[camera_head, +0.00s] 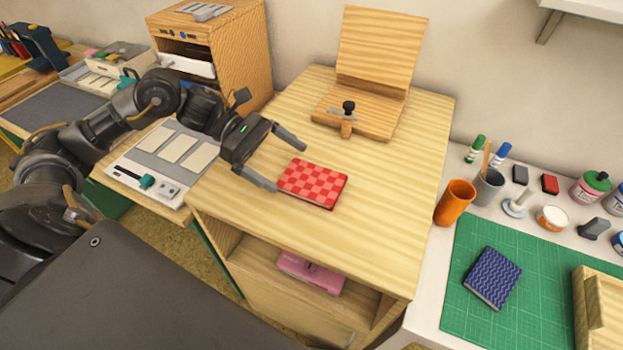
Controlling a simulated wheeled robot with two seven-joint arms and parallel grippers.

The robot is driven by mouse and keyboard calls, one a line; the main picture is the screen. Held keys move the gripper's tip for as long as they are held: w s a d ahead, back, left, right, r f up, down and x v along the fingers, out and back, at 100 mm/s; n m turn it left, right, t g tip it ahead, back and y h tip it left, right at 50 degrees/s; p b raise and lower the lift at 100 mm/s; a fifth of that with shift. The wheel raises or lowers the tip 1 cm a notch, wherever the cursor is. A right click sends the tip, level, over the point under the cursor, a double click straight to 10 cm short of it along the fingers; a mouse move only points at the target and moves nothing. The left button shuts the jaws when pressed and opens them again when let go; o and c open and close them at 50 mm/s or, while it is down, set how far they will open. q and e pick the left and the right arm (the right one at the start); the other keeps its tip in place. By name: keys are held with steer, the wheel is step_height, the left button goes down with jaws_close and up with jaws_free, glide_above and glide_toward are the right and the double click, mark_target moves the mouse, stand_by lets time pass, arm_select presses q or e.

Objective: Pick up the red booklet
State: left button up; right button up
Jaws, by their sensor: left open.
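The red booklet (313,184) has a checkered cover and lies flat on the wooden cabinet top (385,215), near its left front part. My left gripper (290,166) is open. Its two fingers point toward the booklet's left side, one near the far left corner and the other close to the near left edge. I cannot tell whether a finger touches the booklet. My right gripper is not in view.
A wooden stand (378,60) with a clamp is at the back of the top. A pink item (311,272) lies in the open shelf below. On the right, a green mat (465,325) holds a blue patterned booklet (492,277), with an orange cup (455,203) near it.

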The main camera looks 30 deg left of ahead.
mark_target(312, 180)
arm_select(q)
steer(key=shift+d+p, duration=0.3)
steer(key=shift+d, duration=0.1)
steer(key=p+x, duration=0.1)
steer(key=x, duration=0.2)
steer(key=shift+w+d+f+p, duration=0.1)
steer(key=shift+d+f+p, duration=0.05)
steer(key=shift+d+p, duration=0.2)
steer(key=shift+d+f, duration=0.15)
steer(key=shift+d, duration=0.05)
steer(key=shift+f, duration=0.15)
steer(key=c, duration=0.9)
steer(key=shift+c, duration=0.8)
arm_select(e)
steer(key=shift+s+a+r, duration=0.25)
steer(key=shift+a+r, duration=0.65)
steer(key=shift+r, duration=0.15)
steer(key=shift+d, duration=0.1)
